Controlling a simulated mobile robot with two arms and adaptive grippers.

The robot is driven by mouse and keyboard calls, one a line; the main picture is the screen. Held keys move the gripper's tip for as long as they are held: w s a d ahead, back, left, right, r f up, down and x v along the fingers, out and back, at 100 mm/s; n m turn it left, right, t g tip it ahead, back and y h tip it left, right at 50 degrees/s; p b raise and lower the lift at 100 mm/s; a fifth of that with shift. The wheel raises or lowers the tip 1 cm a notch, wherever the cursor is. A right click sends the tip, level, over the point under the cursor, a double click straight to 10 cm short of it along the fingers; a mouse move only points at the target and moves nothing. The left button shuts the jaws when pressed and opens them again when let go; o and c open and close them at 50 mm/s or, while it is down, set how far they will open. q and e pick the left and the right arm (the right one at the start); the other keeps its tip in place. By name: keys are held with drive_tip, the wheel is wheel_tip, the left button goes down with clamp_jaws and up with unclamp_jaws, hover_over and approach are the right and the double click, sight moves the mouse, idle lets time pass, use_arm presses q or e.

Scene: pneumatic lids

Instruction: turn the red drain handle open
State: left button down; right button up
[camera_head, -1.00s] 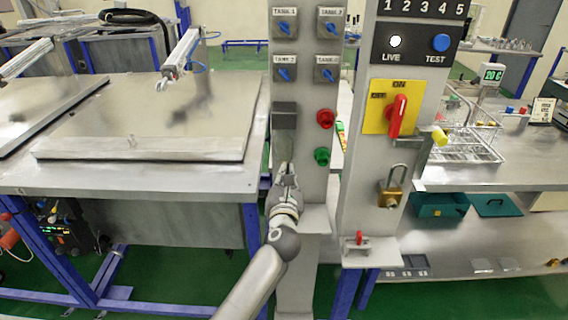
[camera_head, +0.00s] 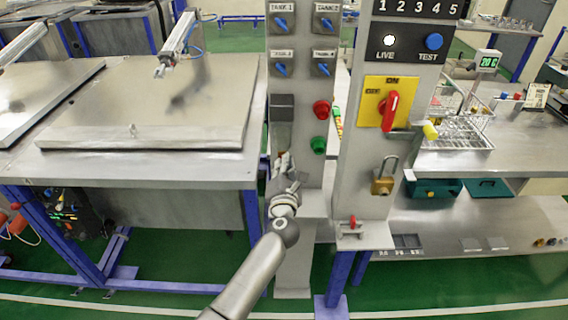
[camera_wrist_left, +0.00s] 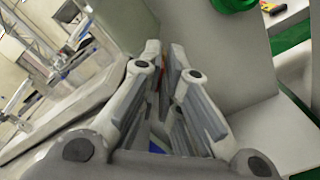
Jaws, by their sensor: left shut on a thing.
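My left gripper (camera_head: 282,164) is at the left side of the grey switch column (camera_head: 306,172), just under a dark grey box. It also shows in the left wrist view (camera_wrist_left: 165,70), with its two fingers nearly together. A small sliver of red, which I take for the red drain handle (camera_wrist_left: 162,62), shows between the fingers. The fingers hide most of it, so its angle cannot be told. My right gripper is not in view.
A red button (camera_head: 321,109) and a green button (camera_head: 318,144) are on the column right of my gripper. A panel with a red rotary switch (camera_head: 390,110) and a padlock (camera_head: 383,182) stands further right. A steel tank lid (camera_head: 150,110) lies left.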

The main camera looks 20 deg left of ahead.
use_arm(q)
drive_tip(key=c, duration=1.6)
unclamp_jaws()
drive_tip(key=shift+c, duration=0.2)
drive_tip(key=v, duration=1.2)
